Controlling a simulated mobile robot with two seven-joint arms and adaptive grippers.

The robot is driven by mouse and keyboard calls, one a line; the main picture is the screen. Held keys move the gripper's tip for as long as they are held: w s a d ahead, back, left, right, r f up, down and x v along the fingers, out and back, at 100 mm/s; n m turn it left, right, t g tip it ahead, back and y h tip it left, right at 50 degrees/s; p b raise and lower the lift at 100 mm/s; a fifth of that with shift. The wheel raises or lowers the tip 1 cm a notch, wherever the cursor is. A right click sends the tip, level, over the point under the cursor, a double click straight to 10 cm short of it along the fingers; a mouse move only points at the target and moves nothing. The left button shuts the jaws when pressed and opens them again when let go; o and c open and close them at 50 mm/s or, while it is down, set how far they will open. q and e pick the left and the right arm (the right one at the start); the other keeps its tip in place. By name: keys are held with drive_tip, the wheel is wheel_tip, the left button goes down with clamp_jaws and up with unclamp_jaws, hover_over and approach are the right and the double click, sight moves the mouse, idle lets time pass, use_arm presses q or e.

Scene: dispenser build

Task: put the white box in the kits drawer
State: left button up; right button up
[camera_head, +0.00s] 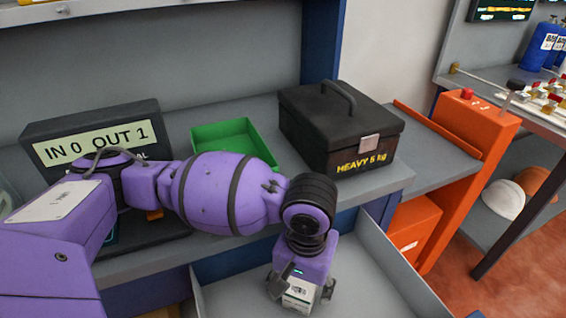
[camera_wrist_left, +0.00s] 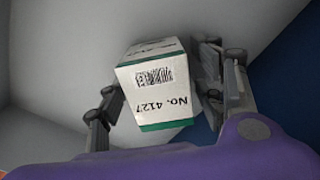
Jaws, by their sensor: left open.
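The white box (camera_head: 299,294) has green edges. In the left wrist view the box (camera_wrist_left: 158,92) shows a barcode and "No. 4127". My left gripper (camera_head: 301,288) points down into an open grey drawer (camera_head: 395,268) below the counter; no kits label is visible on it. The gripper's fingers are open on either side of the box. A gap shows at the left finger in the wrist view; the right finger is close to the box, and contact is unclear. The box is in the drawer space; whether it rests on the floor is hard to tell. My right gripper is not visible.
On the counter stand a black "HEAVY 5 kg" case (camera_head: 340,130), a green tray (camera_head: 232,137) and a dark "IN 0 OUT 1" display (camera_head: 95,137). An orange stand (camera_head: 470,170) is at the right. The drawer's right part looks empty.

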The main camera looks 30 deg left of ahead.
use_arm(q)
wheel_tip(320, 180, up, 12)
drive_tip(key=p, duration=0.2)
drive_tip(key=shift+w+f+p, duration=0.1)
drive_tip(key=shift+f+p, duration=0.05)
drive_tip(key=shift+p, duration=0.25)
drive_tip(key=shift+r, duration=0.35)
